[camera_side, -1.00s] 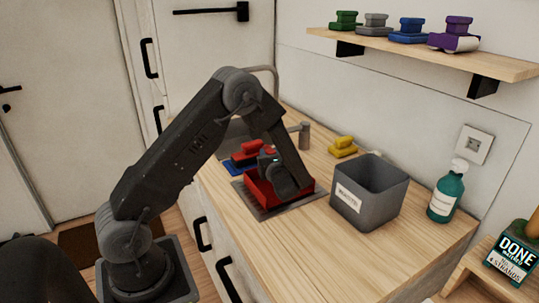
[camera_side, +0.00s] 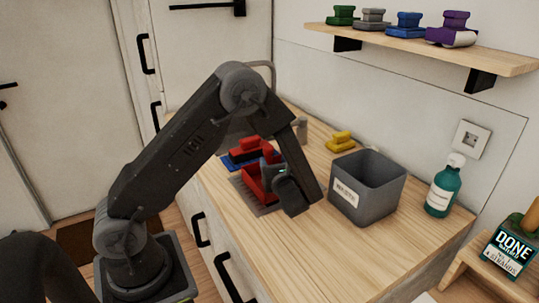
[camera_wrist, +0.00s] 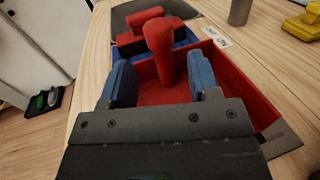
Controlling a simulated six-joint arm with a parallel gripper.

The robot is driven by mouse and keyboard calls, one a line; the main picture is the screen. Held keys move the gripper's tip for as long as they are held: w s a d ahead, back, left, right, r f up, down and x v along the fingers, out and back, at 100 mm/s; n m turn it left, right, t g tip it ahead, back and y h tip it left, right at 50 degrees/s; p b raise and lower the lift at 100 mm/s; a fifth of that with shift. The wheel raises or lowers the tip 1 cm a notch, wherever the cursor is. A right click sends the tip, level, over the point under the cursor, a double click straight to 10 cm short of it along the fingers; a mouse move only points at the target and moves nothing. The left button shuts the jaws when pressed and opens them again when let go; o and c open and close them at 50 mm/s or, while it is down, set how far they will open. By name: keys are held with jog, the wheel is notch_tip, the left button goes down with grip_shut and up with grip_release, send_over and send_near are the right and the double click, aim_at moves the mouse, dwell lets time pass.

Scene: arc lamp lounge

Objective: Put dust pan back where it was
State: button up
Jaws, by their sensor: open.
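The red dust pan (camera_side: 252,186) sits on a grey mat (camera_side: 240,186) on the wooden counter, partly hidden by my gripper (camera_side: 287,190) in the side view. In the wrist view, the pan (camera_wrist: 229,72) lies open side up with its red handle (camera_wrist: 160,48) standing upright. My gripper (camera_wrist: 161,82) is open, its blue-padded fingers on either side of the handle in the picture. Gaps show between handle and both fingers, so I see no grip. A small label (camera_wrist: 216,42) lies beyond the pan's edge.
A red brush-like piece on a blue base (camera_side: 236,160) is just behind the pan. A grey bin (camera_side: 372,196), a yellow piece (camera_side: 340,143) and a green bottle (camera_side: 443,192) stand to the right. A shelf (camera_side: 420,48) hangs above. The counter front is clear.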

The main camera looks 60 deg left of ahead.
jog(key=v, duration=0.3)
jog(key=shift+d, duration=0.2)
jog(key=shift+s+d+r, duration=0.1)
jog(key=shift+s+d, duration=0.05)
jog(key=shift+s, duration=0.05)
jog(key=s+d+r+n+g+h, duration=0.3)
jog(key=s+r+n+g+h, duration=0.3)
jog(key=s+n, duration=0.55)
jog(key=s+d+r+n+t+h, duration=0.7)
jog(key=d+r+n+h, duration=0.2)
jog(key=d+h, duration=0.2)
jog(key=shift+d, duration=0.45)
jog(key=shift+s+n, duration=0.1)
jog(key=shift+n, duration=0.15)
